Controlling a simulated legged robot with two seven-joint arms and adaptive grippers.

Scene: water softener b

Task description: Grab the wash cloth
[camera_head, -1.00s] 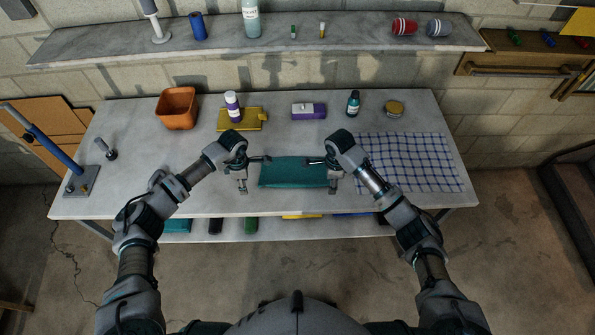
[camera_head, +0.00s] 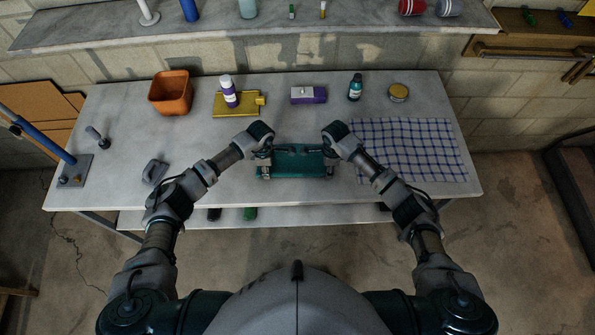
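A teal folded cloth (camera_head: 297,162), which looks like the wash cloth, lies near the front edge of the worktable (camera_head: 110,150). My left gripper (camera_head: 267,163) is at its left end. My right gripper (camera_head: 329,162) is at its right end. Both grippers overlap the cloth's ends in the view, and their fingers are small and dark against it. I cannot tell whether they are closed on it or whether it is lifted. A blue and white checkered cloth (camera_head: 420,150) lies flat to the right, partly behind my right arm.
An orange bin (camera_head: 170,93), a purple-labelled white bottle (camera_head: 228,92), a yellow tray (camera_head: 235,106), a purple and white block (camera_head: 308,95), a teal bottle (camera_head: 355,88) and a round tin (camera_head: 398,92) stand behind. A grey object (camera_head: 155,172) lies left of my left arm.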

